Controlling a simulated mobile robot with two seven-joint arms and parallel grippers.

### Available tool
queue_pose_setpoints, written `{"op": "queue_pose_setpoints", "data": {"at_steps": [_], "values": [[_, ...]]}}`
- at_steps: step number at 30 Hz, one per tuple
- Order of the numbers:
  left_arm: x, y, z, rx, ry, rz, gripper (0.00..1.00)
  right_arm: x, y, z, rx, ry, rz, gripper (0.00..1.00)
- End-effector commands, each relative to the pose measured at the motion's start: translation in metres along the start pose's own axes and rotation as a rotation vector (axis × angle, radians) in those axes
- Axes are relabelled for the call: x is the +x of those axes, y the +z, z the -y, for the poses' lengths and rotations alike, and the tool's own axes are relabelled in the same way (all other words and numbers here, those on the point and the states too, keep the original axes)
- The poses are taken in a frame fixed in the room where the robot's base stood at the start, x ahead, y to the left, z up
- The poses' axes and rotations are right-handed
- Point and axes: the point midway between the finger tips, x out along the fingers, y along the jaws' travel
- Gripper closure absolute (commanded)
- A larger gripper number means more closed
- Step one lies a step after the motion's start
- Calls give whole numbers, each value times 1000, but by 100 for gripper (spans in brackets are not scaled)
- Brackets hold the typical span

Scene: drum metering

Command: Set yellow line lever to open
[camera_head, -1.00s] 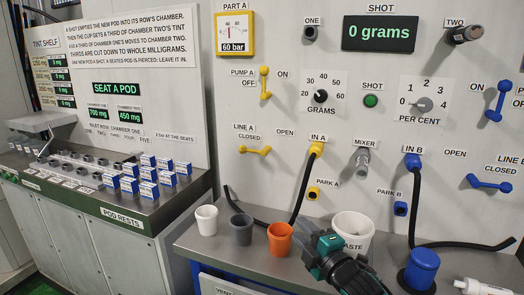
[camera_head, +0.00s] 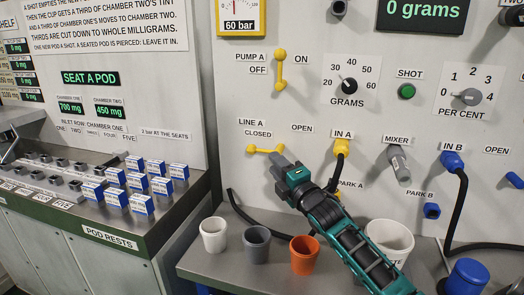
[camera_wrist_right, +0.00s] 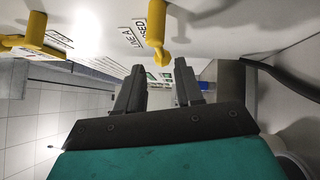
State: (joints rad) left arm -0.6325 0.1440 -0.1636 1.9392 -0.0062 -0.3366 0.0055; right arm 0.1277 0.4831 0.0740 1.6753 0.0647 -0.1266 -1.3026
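The yellow line A lever (camera_head: 264,150) lies roughly level on the white panel, its knob at the left beside the word CLOSED; OPEN is printed to its right. It also shows in the right wrist view (camera_wrist_right: 156,25), with the LINE A and CLOSED labels beside it. My right gripper (camera_head: 276,166) is at the lever's right end, its tips just below it in the head view. In the wrist view its two fingers (camera_wrist_right: 160,72) are apart with nothing held between them, and the lever's near end is close to the fingertips. Contact cannot be told. My left gripper is not in view.
The yellow pump A lever (camera_head: 280,70) is above. The yellow IN A plug (camera_head: 341,147) with its black hose is to the right. White (camera_head: 213,235), grey (camera_head: 257,245) and orange (camera_head: 303,255) cups stand on the bench below, with a waste bin (camera_head: 390,240) beside my right arm.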

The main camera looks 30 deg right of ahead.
Motion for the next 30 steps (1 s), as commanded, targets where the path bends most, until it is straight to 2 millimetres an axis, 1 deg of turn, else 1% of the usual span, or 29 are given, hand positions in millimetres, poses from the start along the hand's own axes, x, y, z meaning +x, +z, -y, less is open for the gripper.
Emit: {"op": "queue_pose_setpoints", "data": {"at_steps": [1, 3, 9, 15, 21, 28, 29, 30], "values": [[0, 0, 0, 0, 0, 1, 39, 10, 0, -1, 1, 2, 1, 64], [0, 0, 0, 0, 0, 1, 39, 22, 0, -1, 2, 3, 0, 64], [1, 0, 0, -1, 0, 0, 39, 53, 0, -1, 1, 1, 1, 64], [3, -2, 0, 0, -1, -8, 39, 73, 0, 0, 1, 1, 0, 64], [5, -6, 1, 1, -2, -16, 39, 80, 0, 0, 2, 0, 0, 64], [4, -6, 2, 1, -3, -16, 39, 81, 0, 0, 1, 0, -1, 64], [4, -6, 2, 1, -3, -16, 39, 81, 0, 0, 1, 0, -1, 65], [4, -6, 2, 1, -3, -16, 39, 81, 0, 0, 1, 0, -1, 68]]}}
